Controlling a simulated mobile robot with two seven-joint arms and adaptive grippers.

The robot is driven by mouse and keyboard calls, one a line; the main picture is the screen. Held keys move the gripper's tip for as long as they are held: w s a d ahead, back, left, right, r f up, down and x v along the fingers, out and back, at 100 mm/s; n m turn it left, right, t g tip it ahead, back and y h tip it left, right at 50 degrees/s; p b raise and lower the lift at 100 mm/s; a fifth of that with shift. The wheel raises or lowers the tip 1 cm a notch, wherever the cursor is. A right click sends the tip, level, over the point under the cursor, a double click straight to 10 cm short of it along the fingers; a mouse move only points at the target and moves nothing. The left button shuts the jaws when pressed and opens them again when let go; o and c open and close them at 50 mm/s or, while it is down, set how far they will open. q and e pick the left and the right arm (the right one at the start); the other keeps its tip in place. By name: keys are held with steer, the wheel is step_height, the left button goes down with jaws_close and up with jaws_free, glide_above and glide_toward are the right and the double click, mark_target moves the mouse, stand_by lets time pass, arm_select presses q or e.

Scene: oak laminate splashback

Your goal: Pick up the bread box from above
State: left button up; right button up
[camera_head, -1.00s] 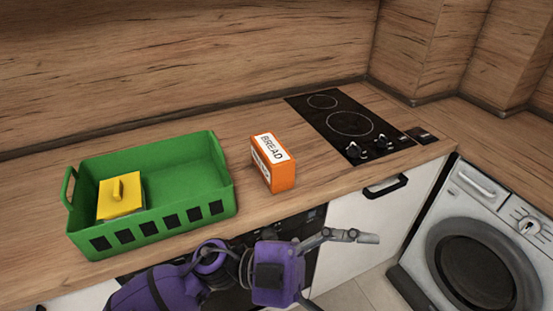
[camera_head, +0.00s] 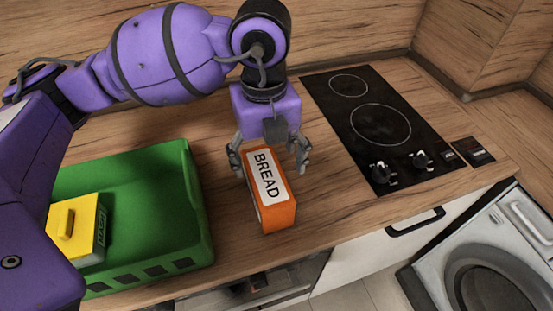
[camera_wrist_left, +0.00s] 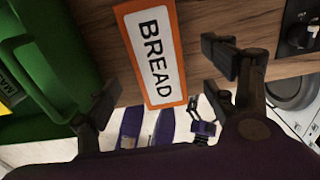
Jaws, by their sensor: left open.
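My right gripper cannot be made out in the head view.
A green basket (camera_head: 196,205) with a yellow lidded container (camera_head: 88,225) stands left of the bread box, partly behind my left arm. A black cooktop (camera_head: 400,130) with knobs is to the right. The counter's front edge runs close in front of the box.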

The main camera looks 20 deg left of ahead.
mark_target(267, 175)
arm_select(q)
steer(key=shift+w+a+f, duration=0.1)
steer(key=shift+w+f, duration=0.1)
steer(key=shift+w, duration=0.2)
steer(key=shift+f, duration=0.35)
steer(key=shift+s+f, duration=0.65)
steer(key=shift+f, duration=0.15)
steer(key=f, duration=0.5)
steer(key=shift+w+a, duration=0.1)
steer(key=shift+w, duration=0.15)
steer(key=shift+r, duration=0.1)
steer(key=c, duration=1.6)
